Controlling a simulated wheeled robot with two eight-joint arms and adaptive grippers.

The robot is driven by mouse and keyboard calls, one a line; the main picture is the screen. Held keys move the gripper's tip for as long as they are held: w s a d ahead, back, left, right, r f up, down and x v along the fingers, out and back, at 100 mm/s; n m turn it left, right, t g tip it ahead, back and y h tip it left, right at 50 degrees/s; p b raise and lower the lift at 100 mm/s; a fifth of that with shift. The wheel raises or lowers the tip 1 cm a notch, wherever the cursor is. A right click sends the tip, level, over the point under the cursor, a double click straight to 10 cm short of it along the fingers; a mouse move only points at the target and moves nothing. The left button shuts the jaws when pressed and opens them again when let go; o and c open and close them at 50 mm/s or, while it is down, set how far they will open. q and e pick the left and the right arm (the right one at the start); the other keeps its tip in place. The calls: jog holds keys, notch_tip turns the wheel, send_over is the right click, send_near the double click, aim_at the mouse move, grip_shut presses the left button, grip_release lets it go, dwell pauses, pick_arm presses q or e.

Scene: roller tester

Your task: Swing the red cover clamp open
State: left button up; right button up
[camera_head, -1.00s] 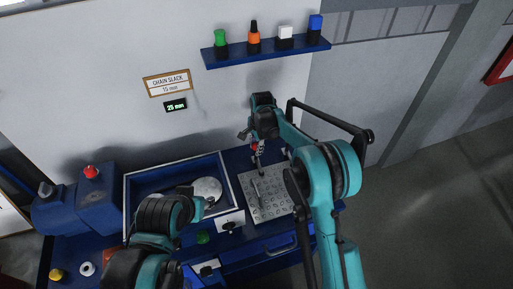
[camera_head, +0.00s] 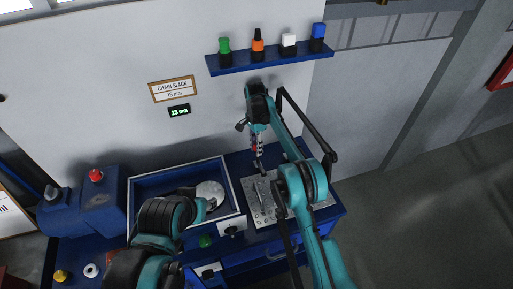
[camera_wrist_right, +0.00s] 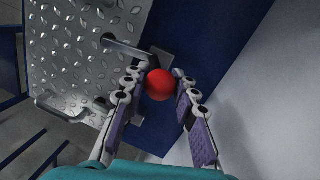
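The red ball-shaped knob (camera_wrist_right: 159,85), which looks like the end of the cover clamp, lies between the fingertips of my right gripper (camera_wrist_right: 161,78) in the right wrist view. The fingers stand on either side of it; I cannot tell whether they press on it. In the head view the right gripper (camera_head: 257,147) points down over the back of the metal tread plate (camera_head: 252,206), with red showing at its fingers. A grey bar handle (camera_wrist_right: 128,49) lies by the plate's edge. My left gripper (camera_head: 187,192) is near the blue tray; its fingers are unclear.
The blue tray (camera_head: 133,205) with a round silver disc (camera_head: 210,193) is left of the plate. A shelf (camera_head: 268,58) with several coloured bottles is on the wall above. Blue boxes (camera_head: 100,208), one with a red button, stand at the left. A display (camera_head: 179,110) hangs on the wall.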

jog(key=o, duration=0.4)
jog(key=shift+c, duration=0.2)
pick_arm(q)
jog(key=shift+f, duration=0.2)
pick_arm(e)
jog(key=shift+s, duration=0.1)
